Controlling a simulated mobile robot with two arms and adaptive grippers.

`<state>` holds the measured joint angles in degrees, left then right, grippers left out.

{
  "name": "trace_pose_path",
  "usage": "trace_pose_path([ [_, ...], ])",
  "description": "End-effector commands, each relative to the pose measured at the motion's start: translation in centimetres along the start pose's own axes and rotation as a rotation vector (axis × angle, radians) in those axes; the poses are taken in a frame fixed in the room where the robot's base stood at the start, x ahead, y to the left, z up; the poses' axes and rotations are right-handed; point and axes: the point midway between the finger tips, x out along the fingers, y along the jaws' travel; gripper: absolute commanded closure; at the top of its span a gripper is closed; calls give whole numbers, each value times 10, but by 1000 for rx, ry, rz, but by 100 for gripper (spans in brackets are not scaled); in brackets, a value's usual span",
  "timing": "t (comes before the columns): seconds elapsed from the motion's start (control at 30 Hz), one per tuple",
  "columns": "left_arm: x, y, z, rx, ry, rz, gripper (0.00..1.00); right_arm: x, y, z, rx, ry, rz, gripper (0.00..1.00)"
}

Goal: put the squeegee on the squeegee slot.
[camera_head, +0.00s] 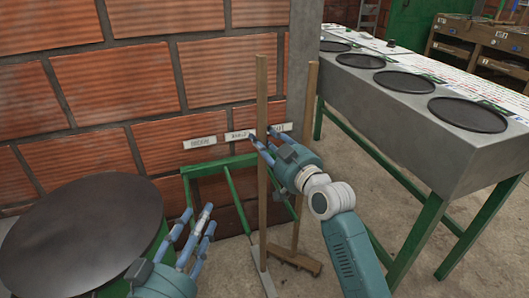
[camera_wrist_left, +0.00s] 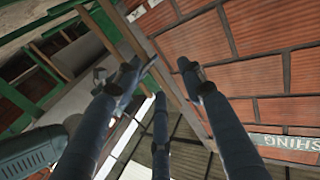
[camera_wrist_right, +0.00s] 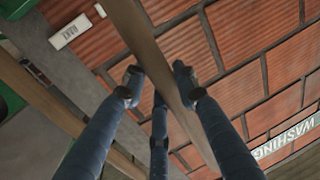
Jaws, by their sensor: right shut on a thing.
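The squeegee has a long wooden handle (camera_head: 262,95) standing nearly upright and a narrow grey foot (camera_head: 264,284) low near the floor. Whether the foot touches the floor I cannot tell. My right gripper (camera_head: 262,143) is shut on the upper half of the handle, which also runs between the fingers in the right wrist view (camera_wrist_right: 140,40). A green metal rack (camera_head: 222,166) is on the brick wall behind the handle, under small white labels (camera_head: 240,134). I cannot tell which part is the squeegee slot. My left gripper (camera_head: 200,225) is open and empty, left of the handle.
A second wooden-handled tool (camera_head: 307,120) with a brown toothed head (camera_head: 294,260) stands just right of the squeegee. A dark round-topped green drum (camera_head: 80,235) is at the left. A long grey counter (camera_head: 410,115) on green legs is at the right. Bare floor lies between.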

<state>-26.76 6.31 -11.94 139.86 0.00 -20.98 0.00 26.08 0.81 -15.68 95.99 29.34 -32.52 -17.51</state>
Motion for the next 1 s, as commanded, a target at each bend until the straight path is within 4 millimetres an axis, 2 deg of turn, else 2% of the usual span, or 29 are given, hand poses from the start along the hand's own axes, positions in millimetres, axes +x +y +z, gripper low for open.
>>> trace_pose_path([
  [0.17,1,1,-11,-1,52,3,60,0,0,2,-1,9,1,100],
  [0.5,-6,8,-68,-8,308,17,60,0,0,30,-1,9,1,100],
  [0.63,-9,9,-77,-10,347,19,60,0,0,33,-1,9,1,100],
  [0.83,-9,9,-78,-10,350,19,60,0,0,33,-1,9,1,100],
  [0.87,-9,9,-78,-10,350,19,60,0,0,38,-1,0,1,67],
  [0.93,-9,9,-78,-10,350,19,60,0,0,38,-1,0,1,53],
  [1.0,-9,9,-78,-10,349,19,60,0,0,37,-1,1,1,52],
])
